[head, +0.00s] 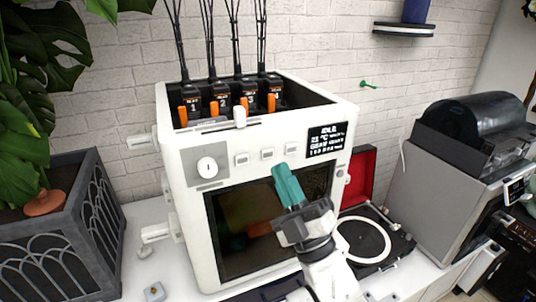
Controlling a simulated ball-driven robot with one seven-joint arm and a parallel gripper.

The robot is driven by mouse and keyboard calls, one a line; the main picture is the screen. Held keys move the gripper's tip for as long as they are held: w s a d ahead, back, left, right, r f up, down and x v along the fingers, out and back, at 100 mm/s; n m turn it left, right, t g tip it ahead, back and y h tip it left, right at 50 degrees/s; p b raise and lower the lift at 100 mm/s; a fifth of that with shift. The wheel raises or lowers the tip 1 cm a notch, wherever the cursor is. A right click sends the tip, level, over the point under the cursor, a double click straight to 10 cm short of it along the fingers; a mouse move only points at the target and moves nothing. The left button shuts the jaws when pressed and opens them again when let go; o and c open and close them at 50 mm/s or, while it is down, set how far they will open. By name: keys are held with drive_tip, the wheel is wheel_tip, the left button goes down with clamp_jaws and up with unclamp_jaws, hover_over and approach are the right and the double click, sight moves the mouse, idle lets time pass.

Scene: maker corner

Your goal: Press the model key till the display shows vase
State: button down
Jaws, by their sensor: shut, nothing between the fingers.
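The white printer (180,135) stands on the white counter. Its black display (327,139) shows small white text: the top line seems to read IDLE, then 21 °C, then a line that looks like GEAR. Three small white keys sit in a row on its front: a left key (241,159), a middle key (267,153) and a right key (291,148). Their labels are too small to tell which is the model key. My gripper (280,170), with teal fingers, is shut and empty. Its tips appear just below the middle and right keys, apart from them.
A round dial (207,167) sits left of the keys. A record player (370,240) and a grey machine (440,190) stand to the right. A planter (60,240) is at left.

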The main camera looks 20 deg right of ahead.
drive_tip(key=shift+s, duration=1.15)
drive_tip(key=s+d+f+m+g+h, duration=0.1)
drive_tip(key=d+f+m+g+h, duration=0.2)
drive_tip(key=f, duration=0.5)
drive_tip(key=s+d+f+m+g+h, duration=0.1)
drive_tip(key=f+m+g, duration=0.2)
drive_tip(key=f+g, duration=0.35)
drive_tip(key=s+d+f+m+g+h, duration=0.1)
drive_tip(key=d+f+m+g+h, duration=0.15)
drive_tip(key=f, duration=0.75)
drive_tip(key=s+f+m+g, duration=0.3)
drive_tip(key=s+f+g, duration=0.3)
drive_tip(key=s, duration=0.6)
drive_tip(key=s+d+f+m+g, duration=0.1)
drive_tip(key=s+f+m+g, duration=0.2)
drive_tip(key=s+f+g, duration=0.4)
drive_tip(key=s, duration=0.5)
drive_tip(key=shift+s+d+y, duration=0.15)
drive_tip(key=shift+s+y, duration=0.1)
drive_tip(key=shift+y, duration=0.1)
drive_tip(key=shift+w+f+m, duration=0.1)
drive_tip(key=shift+m, duration=0.15)
